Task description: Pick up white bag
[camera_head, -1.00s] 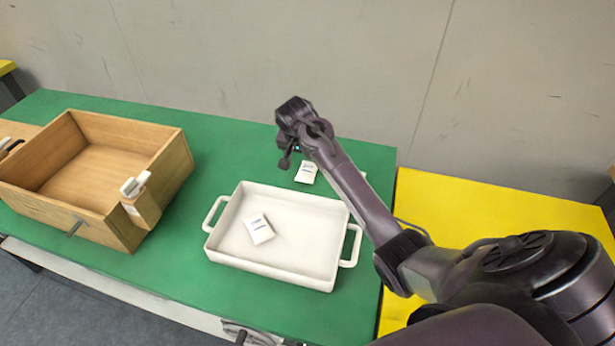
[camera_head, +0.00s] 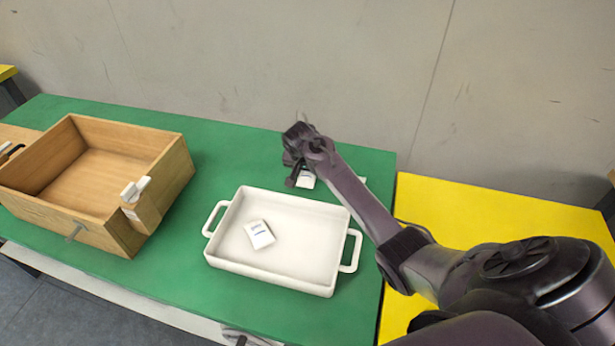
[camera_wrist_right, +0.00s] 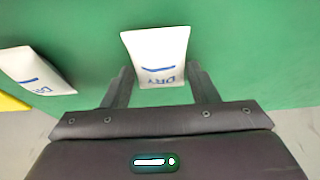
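A white bag (camera_head: 306,181) with blue lettering lies on the green table behind the tray, partly hidden by my right gripper (camera_head: 298,180). In the right wrist view the bag (camera_wrist_right: 156,50) shows between the two fingers of my right gripper (camera_wrist_right: 160,70). The fingers are open, with green showing between them and the bag. A second white bag (camera_wrist_right: 37,68) lies to the left in that view; in the head view my arm mostly hides it. Another white bag (camera_head: 259,234) lies in the white tray (camera_head: 222,246).
The white tray with two handles stands in front of my right gripper on the green table (camera_head: 225,160). A wooden box (camera_head: 165,165) with a white-and-wood piece on its corner stands at left. A yellow surface (camera_head: 470,210) is at right, and a grey wall rises behind.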

